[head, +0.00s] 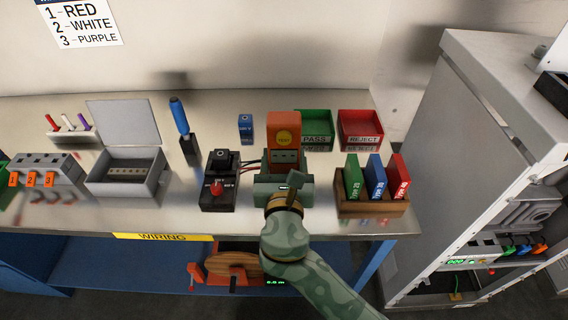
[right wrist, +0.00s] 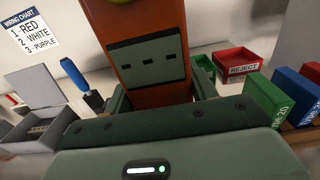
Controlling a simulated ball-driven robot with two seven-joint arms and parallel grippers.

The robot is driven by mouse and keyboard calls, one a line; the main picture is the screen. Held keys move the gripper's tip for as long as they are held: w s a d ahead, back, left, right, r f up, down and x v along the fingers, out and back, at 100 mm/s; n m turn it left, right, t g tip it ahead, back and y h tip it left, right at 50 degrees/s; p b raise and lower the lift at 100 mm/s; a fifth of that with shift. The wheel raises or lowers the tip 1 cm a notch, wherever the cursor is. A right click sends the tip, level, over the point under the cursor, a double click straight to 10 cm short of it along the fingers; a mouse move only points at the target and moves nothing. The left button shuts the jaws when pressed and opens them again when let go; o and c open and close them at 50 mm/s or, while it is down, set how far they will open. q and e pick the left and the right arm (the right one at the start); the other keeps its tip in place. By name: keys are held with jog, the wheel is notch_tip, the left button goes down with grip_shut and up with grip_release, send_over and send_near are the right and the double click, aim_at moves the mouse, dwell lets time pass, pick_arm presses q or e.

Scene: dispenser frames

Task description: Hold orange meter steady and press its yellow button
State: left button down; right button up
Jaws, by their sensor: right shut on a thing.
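The orange meter (head: 284,121) stands upright at the middle of the workbench, with a round yellow button (head: 284,139) on its front and a grey display showing dashes below. My right gripper (head: 284,165) reaches in from the front and is shut on the lower part of the meter. The meter's base is hidden by the gripper. My left gripper is not in view.
A black box with a red knob (head: 217,190) stands left of the meter, with wires between. A wooden rack (head: 370,208) of coloured cards is at right. Green PASS (head: 316,126) and red REJECT (head: 360,128) trays are behind. An open grey box (head: 126,184) is farther left.

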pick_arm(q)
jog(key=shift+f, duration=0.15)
pick_arm(e)
jog(key=w, duration=0.6)
dwell(0.4)
jog(key=shift+w+r, duration=0.1)
